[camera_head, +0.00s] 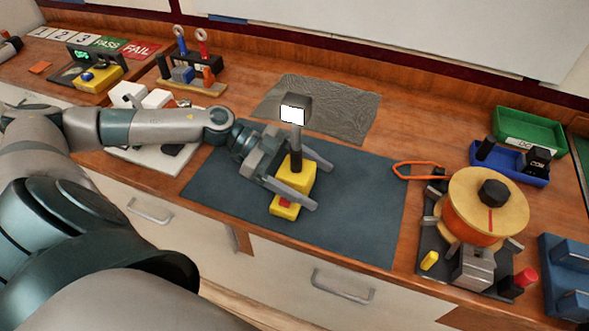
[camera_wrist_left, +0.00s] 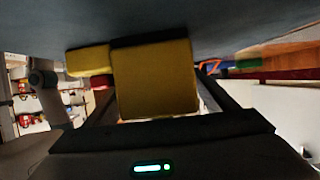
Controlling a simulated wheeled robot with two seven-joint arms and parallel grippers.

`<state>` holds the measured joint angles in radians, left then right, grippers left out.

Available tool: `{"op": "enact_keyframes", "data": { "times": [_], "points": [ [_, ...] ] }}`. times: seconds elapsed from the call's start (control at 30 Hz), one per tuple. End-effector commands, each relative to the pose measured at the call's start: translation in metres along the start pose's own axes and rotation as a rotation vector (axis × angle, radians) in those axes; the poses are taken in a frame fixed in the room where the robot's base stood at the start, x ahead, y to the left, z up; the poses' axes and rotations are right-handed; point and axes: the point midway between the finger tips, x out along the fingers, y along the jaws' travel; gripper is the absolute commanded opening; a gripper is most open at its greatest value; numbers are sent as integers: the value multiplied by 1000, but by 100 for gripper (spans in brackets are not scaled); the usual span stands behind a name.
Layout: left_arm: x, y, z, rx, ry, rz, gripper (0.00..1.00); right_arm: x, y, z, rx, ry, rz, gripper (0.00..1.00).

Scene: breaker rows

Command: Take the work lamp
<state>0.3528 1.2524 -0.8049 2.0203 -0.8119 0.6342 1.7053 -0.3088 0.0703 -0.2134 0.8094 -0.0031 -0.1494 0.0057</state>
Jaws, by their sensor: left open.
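The work lamp (camera_head: 294,185) stands upright on the dark blue mat (camera_head: 360,212). It has a yellow body, a lower yellow foot with a red button, a black stem and a grey head with a bright white face. My left gripper (camera_head: 318,185) is open, with one finger on each side of the yellow body. In the left wrist view the yellow body (camera_wrist_left: 155,80) fills the space between the fingers, and I cannot tell whether either finger touches it. My right gripper is not in view.
An orange cable reel (camera_head: 484,206) on a dark base stands right of the mat. Blue (camera_head: 510,171) and green (camera_head: 531,130) bins are behind it. A grey textured sheet (camera_head: 335,108) lies behind the lamp. A small tool rack (camera_head: 193,75) and white parts are at the left.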

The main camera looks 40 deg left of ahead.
Motion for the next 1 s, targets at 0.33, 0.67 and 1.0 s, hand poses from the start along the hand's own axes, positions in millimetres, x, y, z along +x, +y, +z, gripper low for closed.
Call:
{"op": "enact_keyframes", "data": {
  "times": [0.33,0.67,1.0],
  "points": [
    [0,0,-1,1,1,0,18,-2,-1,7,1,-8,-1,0],
    [-2,0,-3,2,1,0,18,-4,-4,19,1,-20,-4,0],
    [-15,-1,-37,7,1,-1,18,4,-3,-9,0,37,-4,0]
  ]
}}
